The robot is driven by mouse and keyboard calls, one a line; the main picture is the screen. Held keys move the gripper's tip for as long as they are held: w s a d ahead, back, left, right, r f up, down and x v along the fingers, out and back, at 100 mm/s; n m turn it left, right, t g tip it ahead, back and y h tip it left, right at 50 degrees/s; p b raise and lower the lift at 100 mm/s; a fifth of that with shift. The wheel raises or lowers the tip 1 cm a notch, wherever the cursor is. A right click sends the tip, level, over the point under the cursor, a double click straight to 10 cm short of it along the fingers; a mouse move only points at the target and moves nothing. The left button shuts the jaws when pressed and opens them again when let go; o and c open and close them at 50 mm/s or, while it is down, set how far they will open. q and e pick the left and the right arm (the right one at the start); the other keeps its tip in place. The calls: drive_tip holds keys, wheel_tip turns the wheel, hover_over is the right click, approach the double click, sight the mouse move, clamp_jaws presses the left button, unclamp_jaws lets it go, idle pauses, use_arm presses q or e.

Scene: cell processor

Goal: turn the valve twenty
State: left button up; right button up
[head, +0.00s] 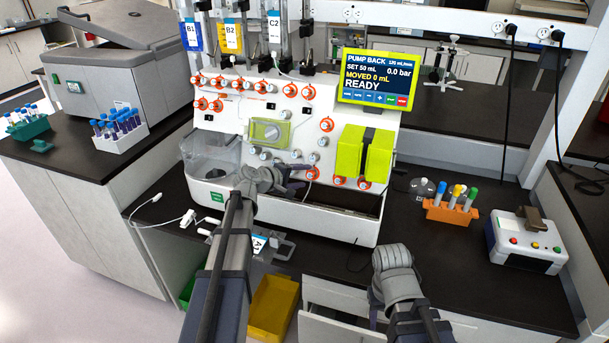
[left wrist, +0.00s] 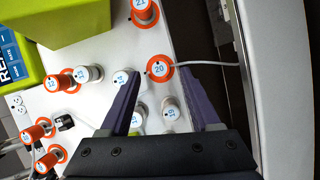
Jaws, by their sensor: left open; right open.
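Valve 20 (left wrist: 158,69) is a round white knob labelled 20 with an orange ring behind it. In the head view its orange ring (head: 312,174) shows low on the white panel, just right of my left gripper (head: 297,179). In the left wrist view my left gripper (left wrist: 161,69) is open, with its dark fingers pointing at the panel.
A thin white tube (left wrist: 210,63) passes the right fingertip. Green pump blocks (head: 365,152) stand to the right. The screen (head: 378,77) reads READY.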

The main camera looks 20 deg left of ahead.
use_arm(q)
drive_tip(key=p+v, duration=0.2)
drive_tip(key=v, duration=0.4)
